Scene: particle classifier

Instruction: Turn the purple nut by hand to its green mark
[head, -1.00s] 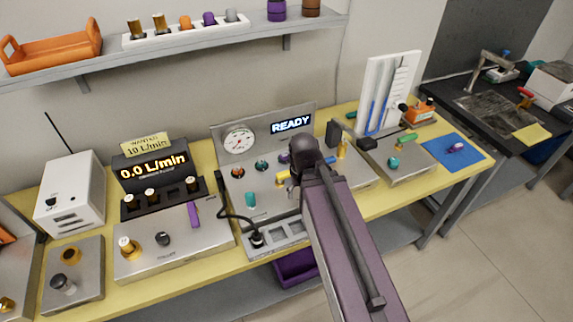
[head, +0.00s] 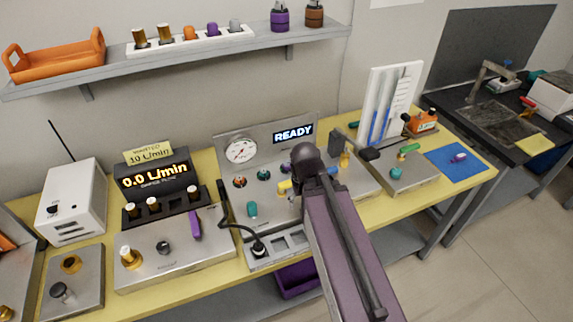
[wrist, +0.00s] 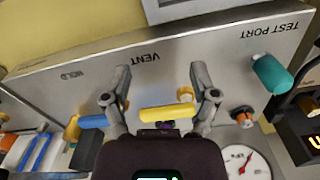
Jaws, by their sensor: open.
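A small purple round part (head: 284,173), likely the nut, shows on the upright panel in the head view, just left of my arm's end. In the wrist view a sliver of purple (wrist: 166,125) shows between a yellow handle and my gripper's dark body, which hides most of it. I cannot make out a green mark. My gripper (wrist: 159,78) is open, its two fingers spread either side of the yellow handle (wrist: 167,113) near the VENT label. I see nothing held. In the head view my arm hides the fingers.
On the wrist view's right are a teal handle (wrist: 272,75) at TEST PORT, an orange fitting (wrist: 242,115) and a gauge (wrist: 245,163). A blue handle (wrist: 92,122) lies left. In the head view a READY display (head: 294,134) tops the panel; a black cable (head: 232,215) hangs left.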

